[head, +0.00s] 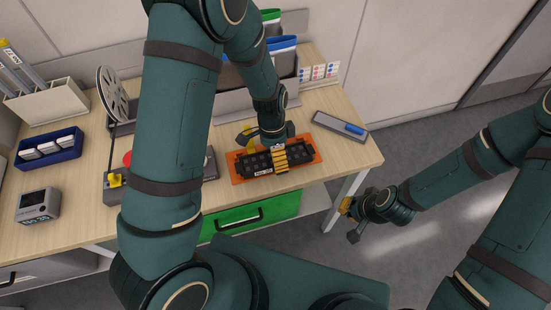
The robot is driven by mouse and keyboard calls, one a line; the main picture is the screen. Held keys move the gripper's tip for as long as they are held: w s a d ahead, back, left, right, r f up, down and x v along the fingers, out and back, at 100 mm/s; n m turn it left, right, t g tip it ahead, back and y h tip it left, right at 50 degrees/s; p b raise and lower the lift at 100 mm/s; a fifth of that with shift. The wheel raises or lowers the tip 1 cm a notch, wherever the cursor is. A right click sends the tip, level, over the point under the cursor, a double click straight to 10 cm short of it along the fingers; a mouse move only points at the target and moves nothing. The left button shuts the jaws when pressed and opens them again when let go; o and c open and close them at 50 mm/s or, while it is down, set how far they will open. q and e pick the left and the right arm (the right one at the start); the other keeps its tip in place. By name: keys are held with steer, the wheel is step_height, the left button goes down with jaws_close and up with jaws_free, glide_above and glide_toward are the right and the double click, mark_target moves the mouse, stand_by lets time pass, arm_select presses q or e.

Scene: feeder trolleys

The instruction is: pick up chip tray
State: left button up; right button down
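A dark chip tray (258,165) with rows of pockets and a pale label lies over an orange mat (313,147) near the table's front right edge. My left gripper (263,148) points down at the tray. Its yellow pads are spread, one near the tray's far left side and one ribbed pad across its middle. I cannot tell whether either touches it, and part of the tray is hidden behind the near pad. My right gripper (350,220) is open and empty, off the table's right side above the floor.
A shallow grey tray with a blue item (354,129) lies right of the mat. A green drawer (254,215) is below the table edge. A reel (112,94), a blue bin (48,149) and a small grey device (38,206) stand left. Bins stand behind.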

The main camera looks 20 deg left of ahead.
arm_select(q)
steer(key=shift+f, duration=0.2)
steer(key=c, duration=1.2)
steer(key=shift+c, duration=0.2)
